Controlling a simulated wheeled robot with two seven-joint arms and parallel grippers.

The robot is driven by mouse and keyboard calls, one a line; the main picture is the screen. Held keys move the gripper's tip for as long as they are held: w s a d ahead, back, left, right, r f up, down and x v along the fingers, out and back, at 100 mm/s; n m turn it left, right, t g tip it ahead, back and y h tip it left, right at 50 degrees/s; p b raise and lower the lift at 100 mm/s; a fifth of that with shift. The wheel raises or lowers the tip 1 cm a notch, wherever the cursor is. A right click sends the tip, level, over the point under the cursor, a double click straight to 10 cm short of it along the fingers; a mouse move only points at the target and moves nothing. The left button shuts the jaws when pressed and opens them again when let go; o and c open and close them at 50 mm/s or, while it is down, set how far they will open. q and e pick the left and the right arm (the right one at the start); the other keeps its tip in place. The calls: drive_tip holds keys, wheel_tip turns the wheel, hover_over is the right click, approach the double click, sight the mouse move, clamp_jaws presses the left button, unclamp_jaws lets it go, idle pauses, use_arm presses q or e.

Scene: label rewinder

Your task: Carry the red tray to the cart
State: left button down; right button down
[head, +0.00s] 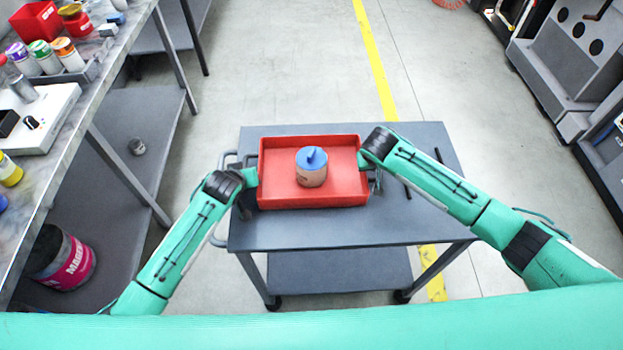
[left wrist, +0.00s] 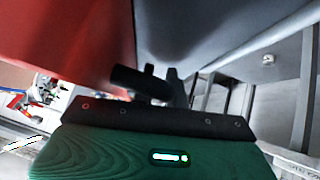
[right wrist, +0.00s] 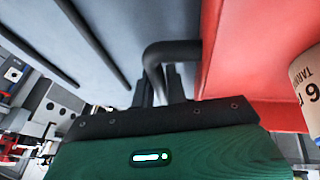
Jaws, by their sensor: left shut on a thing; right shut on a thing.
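The red tray (head: 280,197) is over the top of the grey cart (head: 330,232), toward its left side; I cannot tell whether it touches the cart top. A tan canister (head: 311,177) with a blue lid stands upright in the tray and partly shows in the right wrist view (right wrist: 309,88). My left gripper (head: 246,188) is shut on the tray's left dark handle (left wrist: 140,82). My right gripper (head: 371,180) is shut on the tray's right dark handle (right wrist: 170,50). The fingers are mostly hidden in the head view.
A workbench (head: 95,60) with paint jars and a red bin (head: 36,22) stands at the left. A bucket (head: 65,258) sits on its lower shelf. A grey machine (head: 570,60) stands at the far right. The cart top is bare in front of the tray.

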use_arm(q)
drive_tip(key=c, duration=1.4)
unclamp_jaws()
use_arm(e)
drive_tip(key=c, duration=1.4)
unclamp_jaws()
use_arm(q)
drive_tip(key=shift+s+r, duration=0.1)
drive_tip(key=shift+s, duration=0.05)
use_arm(e)
drive_tip(key=shift+s+a+r, duration=0.1)
drive_tip(key=shift+s+r, duration=0.1)
drive_tip(key=shift+r, duration=0.25)
use_arm(q)
drive_tip(key=v, duration=1.1)
drive_tip(key=shift+s+r, duration=0.2)
use_arm(e)
drive_tip(key=v, duration=1.1)
